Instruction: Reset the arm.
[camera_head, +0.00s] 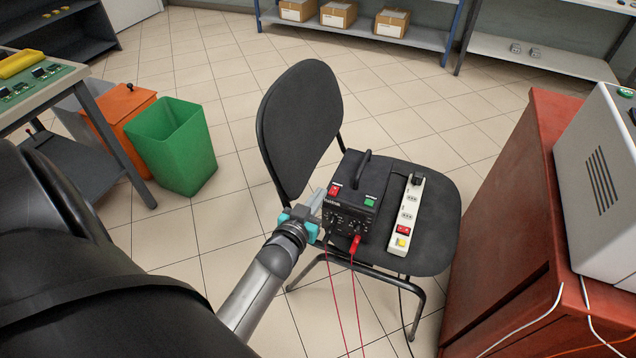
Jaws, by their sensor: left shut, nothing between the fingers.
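My left arm comes in from the lower left, and its gripper (318,208) is shut and empty at the left front corner of a black power supply box (351,196). I cannot tell whether the fingers touch the box. The box stands on the seat of a black chair (437,235) and has a handle, a red and a green switch, and red leads at its front. My right gripper is not in view. No coolant hoses can be made out.
A white power strip (408,213) lies on the seat beside the box. A red cabinet (507,220) with a grey machine (602,185) stands at right. A green bin (175,147) and an orange bin (122,118) stand at left, by a workbench (48,97). Tiled floor between is clear.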

